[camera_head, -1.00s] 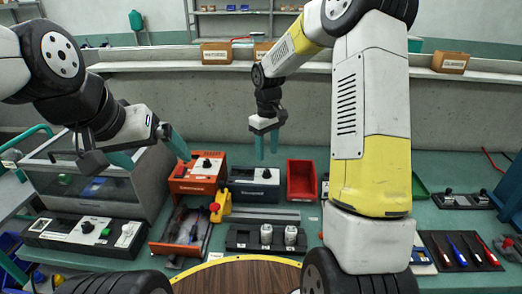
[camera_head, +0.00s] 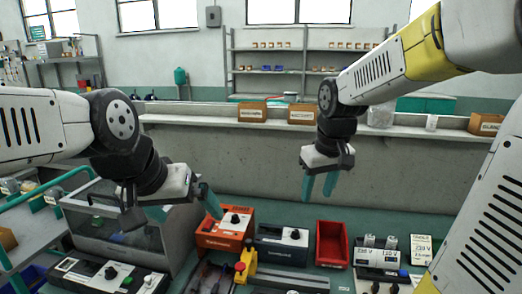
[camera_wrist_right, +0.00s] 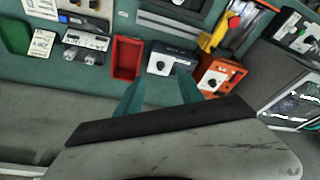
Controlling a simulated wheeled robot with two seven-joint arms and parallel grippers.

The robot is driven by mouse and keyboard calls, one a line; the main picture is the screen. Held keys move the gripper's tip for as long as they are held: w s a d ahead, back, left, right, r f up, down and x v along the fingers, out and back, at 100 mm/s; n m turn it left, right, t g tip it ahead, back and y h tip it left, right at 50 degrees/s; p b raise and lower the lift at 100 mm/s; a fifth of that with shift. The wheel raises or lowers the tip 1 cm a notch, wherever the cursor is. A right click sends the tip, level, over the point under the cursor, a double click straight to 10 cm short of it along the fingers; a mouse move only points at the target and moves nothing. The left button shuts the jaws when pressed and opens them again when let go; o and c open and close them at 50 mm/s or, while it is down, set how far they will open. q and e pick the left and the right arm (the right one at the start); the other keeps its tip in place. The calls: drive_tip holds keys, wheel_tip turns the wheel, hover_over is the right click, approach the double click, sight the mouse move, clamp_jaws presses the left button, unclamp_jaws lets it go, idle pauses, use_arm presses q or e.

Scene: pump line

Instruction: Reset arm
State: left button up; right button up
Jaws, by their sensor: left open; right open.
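My left gripper (camera_head: 205,200) is at the left in the head view, above the workbench near the orange device (camera_head: 226,229). Its teal fingers are partly seen edge-on, and nothing shows between them. My right gripper (camera_head: 319,186) hangs with its fingers pointing down, in front of the low wall and above the bench. Its two teal fingers are apart and empty. In the right wrist view the fingers (camera_wrist_right: 160,95) are spread, with the grey-black device (camera_wrist_right: 173,60) and the red bin (camera_wrist_right: 126,57) beyond them.
The workbench carries the red bin (camera_head: 332,244), the grey-black device (camera_head: 283,244), a yellow piece with a red button (camera_head: 246,262), and a clear-fronted box (camera_head: 120,228) at the left. A ledge with cardboard boxes (camera_head: 252,112) runs behind. Air above the bench's middle is clear.

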drive_tip(key=s+r+m+t+y, duration=0.1)
drive_tip(key=s+r+m+t, duration=0.2)
drive_tip(key=s, duration=1)
drive_tip(key=shift+y, duration=0.3)
drive_tip(key=shift+d, duration=0.1)
